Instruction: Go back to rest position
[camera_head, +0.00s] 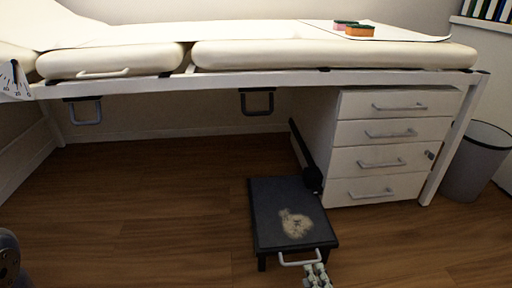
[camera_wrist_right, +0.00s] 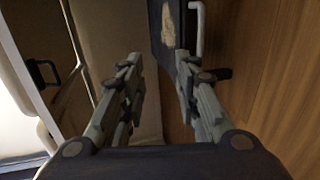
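My right gripper (camera_head: 318,275) is at the bottom of the head view, by the white handle (camera_head: 299,260) of a low black step stool (camera_head: 270,205). In the right wrist view the two fingers of this gripper (camera_wrist_right: 158,75) stand wide apart with nothing between them. The stool (camera_wrist_right: 155,30) and its handle (camera_wrist_right: 198,30) lie beyond the fingertips there; I see no contact. My left gripper is not in view; only a dark part of my arm shows at the lower left.
A cream examination couch (camera_head: 330,55) spans the back, with two sponges (camera_head: 359,30) on its paper sheet. A white drawer unit (camera_head: 390,145) stands below it on the right, and a grey bin (camera_head: 476,162) stands beside it. Wooden floor (camera_head: 150,200) is clear to the left.

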